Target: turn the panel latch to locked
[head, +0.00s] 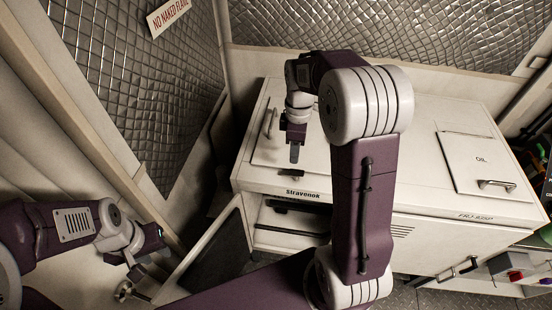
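The white chiller cabinet (420,205) is marked "Stravenok" on its front edge. A pale panel with a bar handle (270,122) lies on its top at the left. A small dark piece (291,173), which looks like the panel latch, sits at that panel's front edge; its setting is too small to read. My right gripper (294,153) points down just above this dark piece, and I cannot tell whether they touch. Its fingers overlap in view, so its opening is unclear. My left gripper (140,273) hangs at the lower left, away from the panel; its finger gap is not clear.
A lower front door (215,250) stands open at the left, showing a dark compartment (285,220). Quilted metal walls (140,85) close in behind and left. My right arm covers the cabinet's middle.

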